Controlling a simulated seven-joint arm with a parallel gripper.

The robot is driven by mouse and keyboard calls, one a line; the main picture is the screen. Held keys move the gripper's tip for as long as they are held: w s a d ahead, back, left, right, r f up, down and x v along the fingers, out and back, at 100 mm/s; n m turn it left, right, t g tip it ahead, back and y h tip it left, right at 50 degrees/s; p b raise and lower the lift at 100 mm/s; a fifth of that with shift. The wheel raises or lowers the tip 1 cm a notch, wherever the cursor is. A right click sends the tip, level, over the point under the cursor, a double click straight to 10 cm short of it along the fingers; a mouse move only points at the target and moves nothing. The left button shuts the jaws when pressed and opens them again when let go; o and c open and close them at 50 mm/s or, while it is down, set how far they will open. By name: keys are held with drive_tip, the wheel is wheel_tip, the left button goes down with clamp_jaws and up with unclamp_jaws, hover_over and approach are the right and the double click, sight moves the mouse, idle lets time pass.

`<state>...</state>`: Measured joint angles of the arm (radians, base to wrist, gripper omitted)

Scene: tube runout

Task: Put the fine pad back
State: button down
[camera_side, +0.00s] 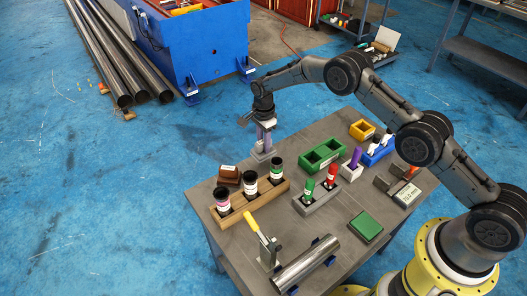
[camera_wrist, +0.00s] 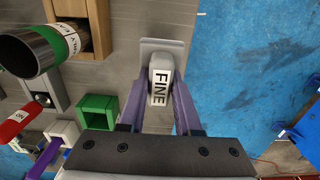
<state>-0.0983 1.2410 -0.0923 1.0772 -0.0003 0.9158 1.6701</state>
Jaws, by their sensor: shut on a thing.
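The fine pad (camera_wrist: 160,82) is a pale grey block with a white label reading FINE in the wrist view. My gripper (camera_wrist: 158,100) is shut on it, with one purple finger along each side. A light grey flat holder (camera_wrist: 165,48) shows beneath and beyond the pad. In the side view my gripper (camera_side: 264,142) points down at the table's far left edge, just above or at the grey holder (camera_side: 262,155). The pad cannot be made out there. I cannot tell whether the pad touches the holder.
A wooden rack (camera_side: 256,202) with dark labelled jars and a brown block (camera_side: 229,175) stand near the holder. A steel tube (camera_side: 306,265) and yellow-handled clamp (camera_side: 262,237) are at the front.

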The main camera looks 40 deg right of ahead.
drive_tip(key=shift+f, duration=1.8)
drive_tip(key=shift+f, duration=0.15)
drive_tip(key=c, duration=0.6)
unclamp_jaws()
wheel_tip(320, 180, up, 12)
drive_tip(key=shift+r, duration=0.15)
drive_tip(key=shift+r, duration=0.1)
